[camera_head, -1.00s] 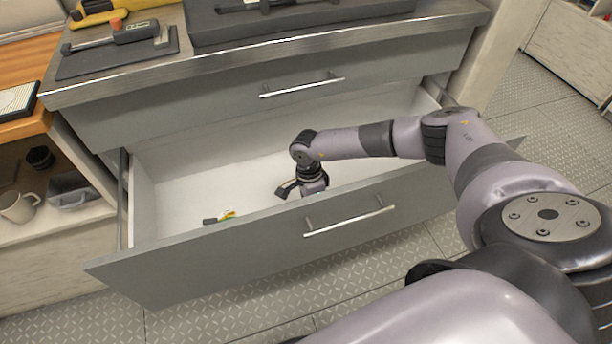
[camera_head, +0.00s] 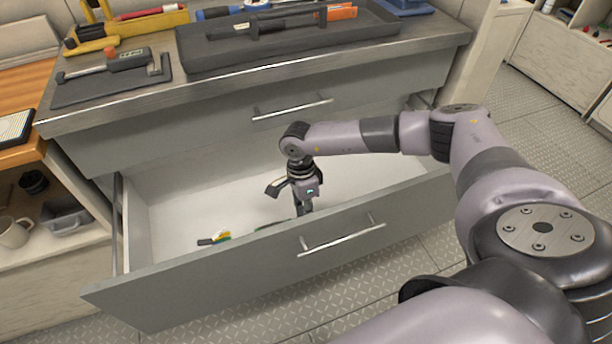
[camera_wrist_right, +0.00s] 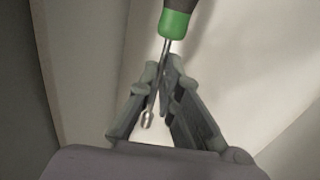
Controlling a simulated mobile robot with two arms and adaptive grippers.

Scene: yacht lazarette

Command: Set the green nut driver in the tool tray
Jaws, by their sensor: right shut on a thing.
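The green nut driver (camera_wrist_right: 174,24) shows in the right wrist view, with a green and black handle and a thin metal shaft ending in a socket. My right gripper (camera_wrist_right: 164,88) is shut on its shaft. In the head view my right gripper (camera_head: 304,208) points down inside the open drawer, and a bit of green (camera_head: 268,226) shows beside it above the drawer front. The fingertips are partly hidden there. The tool tray (camera_head: 290,50) is a dark tray on the countertop, holding a black tool and an orange one. My left gripper is not in view.
The open drawer (camera_head: 210,272) has a high front panel. Another small tool (camera_head: 214,239), black with yellow and green, lies on its floor. On the countertop, a dark mat (camera_head: 110,87) with a measuring tool lies left of the tray. A yellow rack (camera_head: 130,27) stands behind.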

